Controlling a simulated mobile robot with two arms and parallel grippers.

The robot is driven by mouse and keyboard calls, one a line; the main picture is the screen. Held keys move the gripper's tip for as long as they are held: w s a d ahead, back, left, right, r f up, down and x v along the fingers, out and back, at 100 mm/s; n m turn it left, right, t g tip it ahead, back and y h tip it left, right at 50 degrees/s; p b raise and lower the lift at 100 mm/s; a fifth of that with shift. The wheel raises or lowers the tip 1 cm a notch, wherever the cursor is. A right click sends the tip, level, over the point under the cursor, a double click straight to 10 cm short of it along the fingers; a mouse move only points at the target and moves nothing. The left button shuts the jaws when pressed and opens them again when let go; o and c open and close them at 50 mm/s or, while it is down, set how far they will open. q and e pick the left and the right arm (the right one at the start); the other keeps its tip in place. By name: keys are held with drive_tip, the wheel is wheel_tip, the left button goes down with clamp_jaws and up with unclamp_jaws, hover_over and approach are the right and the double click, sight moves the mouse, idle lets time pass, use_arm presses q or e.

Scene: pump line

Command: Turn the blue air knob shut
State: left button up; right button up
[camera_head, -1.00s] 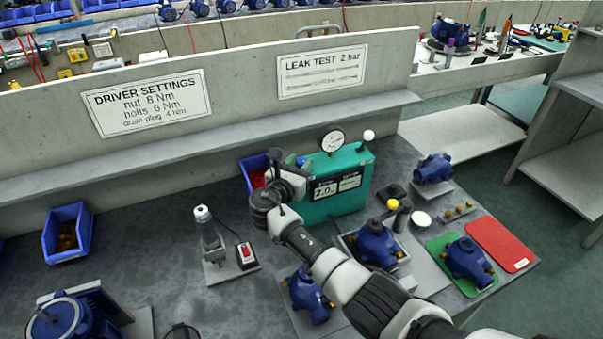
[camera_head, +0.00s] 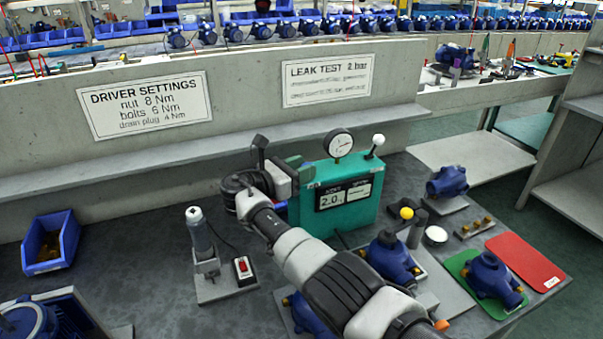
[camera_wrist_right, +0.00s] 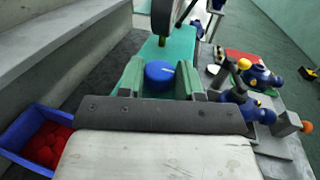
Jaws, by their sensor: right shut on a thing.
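The blue air knob (camera_wrist_right: 160,72) shows in the right wrist view as a round blue cap on top of the green leak test box (camera_head: 335,206). My right gripper (camera_wrist_right: 160,80) has one green finger on each side of the knob and is shut on it. In the head view this gripper (camera_head: 297,174) is at the left end of the box top, and the knob is hidden behind it. A round dial gauge (camera_head: 338,143) stands on the box, and its front display reads 2.0. My left gripper is not in view.
A white-tipped lever (camera_head: 378,140) stands at the box's right end. A blue bin with red parts (camera_wrist_right: 43,145) lies left of the box. A driver on a stand (camera_head: 203,245), a red switch (camera_head: 243,268) and blue pumps (camera_head: 392,258) surround my right arm.

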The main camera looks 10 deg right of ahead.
drive_tip(key=o, duration=0.9)
drive_tip(key=shift+r, duration=0.5)
wheel_tip(320, 180, up, 3)
drive_tip(key=shift+r+p, duration=0.1)
drive_tip(key=shift+p, duration=0.35)
drive_tip(key=s+d+r, duration=0.2)
drive_tip(key=d, duration=0.1)
drive_tip(key=s+d+r+p, duration=0.1)
drive_tip(key=s+d+r, duration=0.1)
drive_tip(key=s+d, duration=0.1)
drive_tip(key=s+d+r+p, duration=0.1)
drive_tip(key=s+d+r, duration=0.1)
drive_tip(key=d, duration=0.1)
drive_tip(key=shift+s+r, duration=0.35)
drive_tip(key=shift+r, duration=0.05)
drive_tip(key=shift+a+f, duration=0.1)
